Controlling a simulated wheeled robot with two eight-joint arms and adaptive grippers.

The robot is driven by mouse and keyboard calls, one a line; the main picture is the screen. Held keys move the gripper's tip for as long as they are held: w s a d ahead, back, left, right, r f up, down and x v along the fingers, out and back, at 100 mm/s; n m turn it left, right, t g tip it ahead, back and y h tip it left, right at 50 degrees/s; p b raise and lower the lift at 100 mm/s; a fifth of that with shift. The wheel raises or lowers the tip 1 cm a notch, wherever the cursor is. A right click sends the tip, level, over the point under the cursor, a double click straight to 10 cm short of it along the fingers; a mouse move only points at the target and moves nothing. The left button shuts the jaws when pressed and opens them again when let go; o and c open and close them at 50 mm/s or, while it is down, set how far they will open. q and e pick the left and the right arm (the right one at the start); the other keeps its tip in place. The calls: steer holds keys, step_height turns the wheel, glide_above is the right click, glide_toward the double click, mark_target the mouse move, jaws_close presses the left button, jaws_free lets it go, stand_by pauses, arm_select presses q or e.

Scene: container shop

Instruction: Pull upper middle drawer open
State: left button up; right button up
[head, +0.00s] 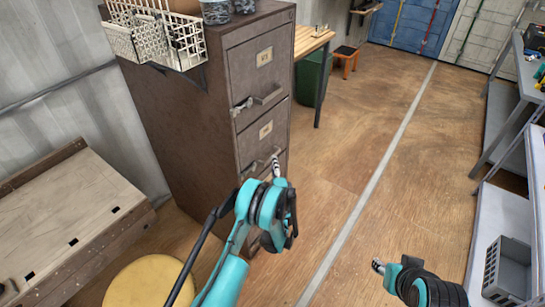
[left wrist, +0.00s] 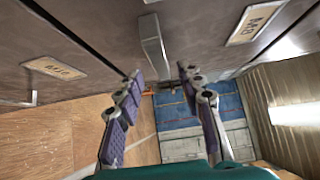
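A brown metal filing cabinet (head: 190,120) stands at the left in the head view, with its visible drawers shut. The upper middle drawer has a label (head: 265,130) and a grey bar handle (head: 258,164). My left gripper (head: 277,166) is at the cabinet front beside that handle, partly hidden by its own arm. In the left wrist view my left gripper (left wrist: 158,75) is open and empty. A handle (left wrist: 153,47) lies just ahead, between the line of its two fingers. Contact is not visible. My right gripper (head: 379,266) is low over the floor; its finger state is unclear.
The top drawer's handle (head: 256,98) sits above. A yellow round stool (head: 150,281) and a wooden bench (head: 70,220) are at the left. Grey shelving (head: 502,220) stands at the right. Open wooden floor (head: 350,140) lies between.

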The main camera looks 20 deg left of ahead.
arm_select(q)
steer(key=b+x, duration=0.2)
steer(key=x, duration=0.3)
steer(key=shift+w, duration=0.2)
jaws_close()
